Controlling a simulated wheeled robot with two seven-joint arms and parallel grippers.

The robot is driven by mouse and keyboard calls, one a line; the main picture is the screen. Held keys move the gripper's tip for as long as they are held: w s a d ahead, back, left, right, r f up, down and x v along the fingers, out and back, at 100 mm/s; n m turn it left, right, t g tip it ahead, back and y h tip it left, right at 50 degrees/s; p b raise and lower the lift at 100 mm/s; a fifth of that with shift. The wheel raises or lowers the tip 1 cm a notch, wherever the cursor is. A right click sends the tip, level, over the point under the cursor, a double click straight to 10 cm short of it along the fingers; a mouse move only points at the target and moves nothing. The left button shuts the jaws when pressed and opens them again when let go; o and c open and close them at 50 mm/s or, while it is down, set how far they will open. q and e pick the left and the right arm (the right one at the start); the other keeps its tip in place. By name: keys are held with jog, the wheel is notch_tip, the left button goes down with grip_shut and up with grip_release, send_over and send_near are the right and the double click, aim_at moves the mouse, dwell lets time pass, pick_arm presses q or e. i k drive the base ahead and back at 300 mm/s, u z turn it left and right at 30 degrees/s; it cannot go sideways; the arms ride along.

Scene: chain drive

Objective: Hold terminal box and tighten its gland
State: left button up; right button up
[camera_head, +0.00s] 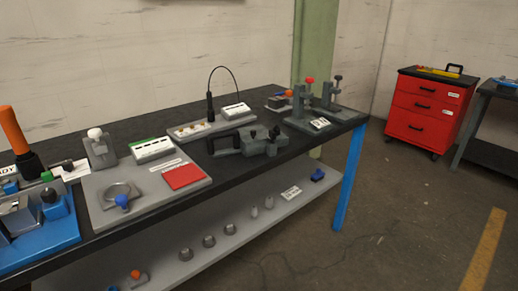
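Neither of my grippers shows in the head view. No part is clearly recognisable as the terminal box or its gland at this size. A dark grey block-like unit (262,147) with black knobs and a black part at its left lies near the bench's front edge. A small grey box (101,150) with a white knob on top stands further left. A white box (237,110) sits on a grey plate, with a thin black cable (226,68) arching from a black upright piece (210,106) beside it.
The dark bench (150,116) holds a grey board with a red square (184,177), a blue fixture (50,245) with an orange-handled tool (13,129) behind it, and grey stands (302,103) at right. A lower shelf (262,229) holds small parts. A red drawer cabinet (424,112) stands beyond open floor.

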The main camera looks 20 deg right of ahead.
aim_at(277, 131)
jog(key=k, duration=1)
jog(key=z, duration=1.1)
jog(key=i, duration=1.65)
jog(key=u, duration=0.5)
